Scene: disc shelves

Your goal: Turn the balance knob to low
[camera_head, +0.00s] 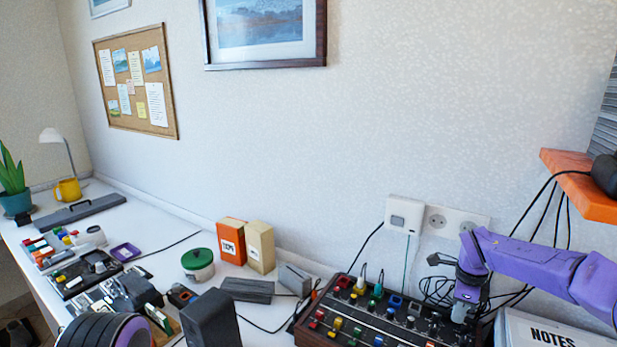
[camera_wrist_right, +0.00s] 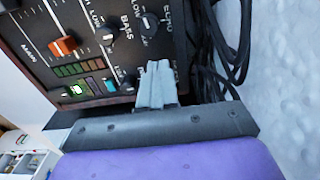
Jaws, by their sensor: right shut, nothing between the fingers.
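The mixer (camera_head: 318,331) is a dark panel with wooden sides and several coloured knobs, at the lower right of the head view. In the right wrist view its panel (camera_wrist_right: 40,22) shows a black knob labelled BASS (camera_wrist_right: 108,33), another black knob (camera_wrist_right: 149,24) near the label ECHO, and a small dark knob (camera_wrist_right: 128,82). I cannot read a balance label; it may be hidden behind the fingers. My right gripper (camera_head: 463,312) is over the mixer's right end. In the wrist view its pale fingers (camera_wrist_right: 156,84) are shut and empty, close to the panel. My left gripper is not seen.
Black cables (camera_head: 437,290) hang behind the mixer near a wall socket (camera_head: 437,220). A box marked NOTES (camera_head: 550,335) stands to its right, below an orange shelf (camera_head: 580,186). A grey block (camera_head: 294,280) lies to its left.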

